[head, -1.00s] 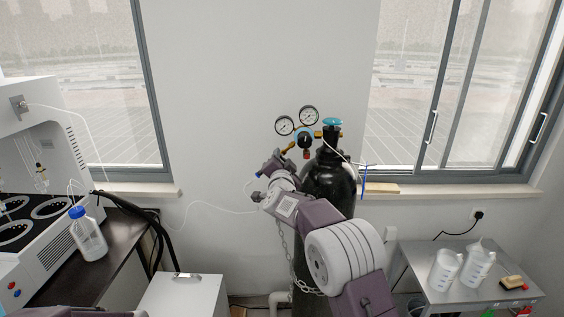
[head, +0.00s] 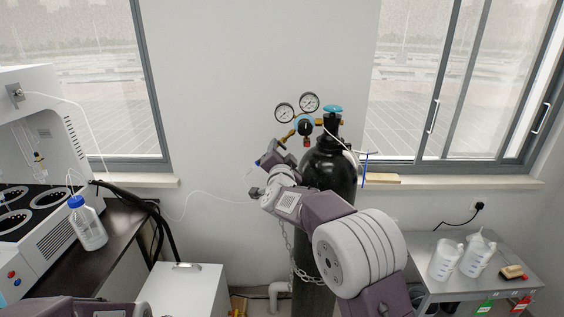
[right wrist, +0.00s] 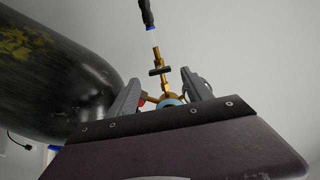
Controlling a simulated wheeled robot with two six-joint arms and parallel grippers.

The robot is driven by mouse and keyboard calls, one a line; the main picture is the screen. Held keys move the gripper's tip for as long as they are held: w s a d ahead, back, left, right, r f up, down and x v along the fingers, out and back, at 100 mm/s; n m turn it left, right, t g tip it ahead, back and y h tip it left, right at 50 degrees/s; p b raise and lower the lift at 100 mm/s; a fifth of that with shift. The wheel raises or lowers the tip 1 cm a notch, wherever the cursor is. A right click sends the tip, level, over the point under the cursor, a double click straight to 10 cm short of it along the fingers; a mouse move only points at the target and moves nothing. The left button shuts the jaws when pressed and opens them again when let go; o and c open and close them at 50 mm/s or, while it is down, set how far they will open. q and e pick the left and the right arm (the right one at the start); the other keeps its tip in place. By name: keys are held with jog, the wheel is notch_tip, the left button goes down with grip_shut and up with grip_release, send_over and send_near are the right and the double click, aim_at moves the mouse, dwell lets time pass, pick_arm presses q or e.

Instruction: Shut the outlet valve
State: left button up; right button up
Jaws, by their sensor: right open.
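A black gas cylinder (head: 326,172) stands against the wall, with a blue handwheel (head: 333,109) on top. Its regulator (head: 305,127) has two round gauges and brass fittings. In the right wrist view a brass outlet stem carries a small black cross-handle (right wrist: 160,71), which looks like the outlet valve. My right gripper (head: 270,154) is just below and left of the regulator and hides part of the outlet in the head view. In the right wrist view my right gripper (right wrist: 163,88) is open, its fingers either side of the brass stem, apart from it. My left gripper is out of view.
A hose end (right wrist: 147,14) with a blue ring lies beyond the handle. A chain (head: 300,265) hangs at the cylinder. A white cabinet (head: 185,290) and a bench with a bottle (head: 88,225) are left; a metal table (head: 425,272) with jugs is right.

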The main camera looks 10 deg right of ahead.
jog(key=s, duration=0.2)
jog(key=s+a, duration=0.1)
jog(key=s, duration=0.1)
jog(key=shift+s+b, duration=0.4)
jog(key=s+d+h, duration=0.1)
jog(key=s+d, duration=0.1)
jog(key=d, duration=0.4)
jog(key=s+a+f+n+g+y, duration=0.15)
jog(key=s+f+n+g, duration=0.25)
jog(key=s+f, duration=0.45)
jog(key=s+f+n+g+y, duration=0.35)
jog(key=s+f, duration=0.25)
jog(key=f, duration=0.6)
jog(key=s+f+n+g, duration=0.2)
jog(key=s+f+g, duration=0.2)
jog(key=s, duration=0.5)
jog(key=s+f+n+g, duration=0.1)
jog(key=s+f+g, duration=0.4)
jog(key=s, duration=0.5)
jog(key=shift+s+d+f+n, duration=0.15)
jog(key=shift+s+f+n, duration=0.15)
jog(key=shift+f, duration=0.35)
